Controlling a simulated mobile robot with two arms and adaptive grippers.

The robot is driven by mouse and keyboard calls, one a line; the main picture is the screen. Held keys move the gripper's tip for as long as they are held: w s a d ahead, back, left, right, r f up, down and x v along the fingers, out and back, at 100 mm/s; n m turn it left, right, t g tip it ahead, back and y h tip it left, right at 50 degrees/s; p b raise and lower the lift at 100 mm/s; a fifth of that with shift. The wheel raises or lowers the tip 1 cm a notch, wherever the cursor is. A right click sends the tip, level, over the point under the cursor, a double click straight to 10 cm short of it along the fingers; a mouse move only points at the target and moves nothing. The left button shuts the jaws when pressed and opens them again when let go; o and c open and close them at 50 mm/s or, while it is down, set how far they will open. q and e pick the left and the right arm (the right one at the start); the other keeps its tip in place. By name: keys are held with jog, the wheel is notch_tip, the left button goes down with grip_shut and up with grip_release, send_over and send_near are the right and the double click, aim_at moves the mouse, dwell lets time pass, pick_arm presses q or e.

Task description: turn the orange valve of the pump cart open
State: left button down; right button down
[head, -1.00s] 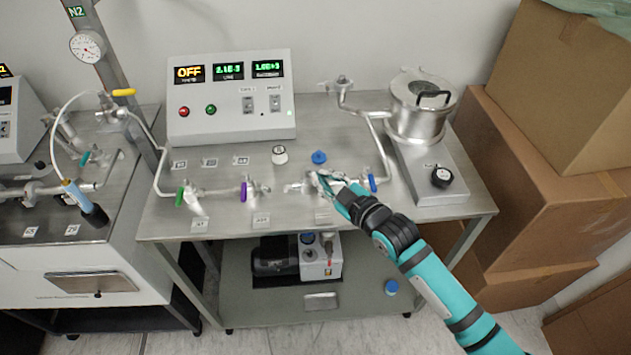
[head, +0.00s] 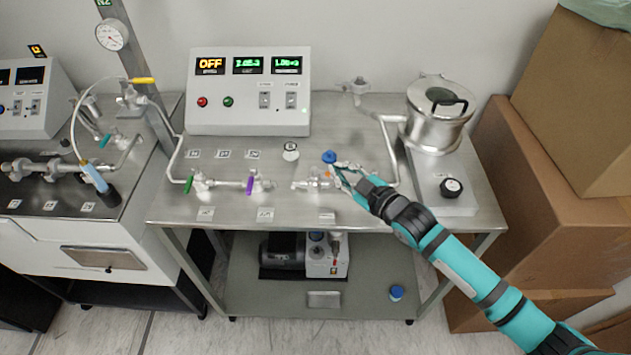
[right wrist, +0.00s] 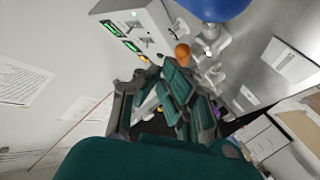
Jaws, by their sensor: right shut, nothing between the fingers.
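The orange valve handle (head: 327,174) shows as a small orange patch on the pipe at the middle of the pump cart's steel top (head: 225,215), partly hidden by my right gripper. In the right wrist view the orange handle (right wrist: 182,52) stands just beyond the fingers. My right gripper (head: 341,171) is shut and empty, its tips close beside the orange handle; I cannot tell whether they touch it. It also shows in the right wrist view (right wrist: 175,78). My left gripper is not in view.
A blue-topped part (head: 329,157) is close to my right fingertips. Green (head: 189,184) and purple (head: 250,186) valve handles are on the pipe to the left. A control box (head: 250,115) stands behind. A metal pot (head: 437,125) is at the right, with cardboard boxes (head: 540,180) beyond.

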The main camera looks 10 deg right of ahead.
jog(key=shift+w+d+f, duration=0.15)
jog(key=shift+w+d, duration=0.3)
jog(key=shift+w, duration=0.5)
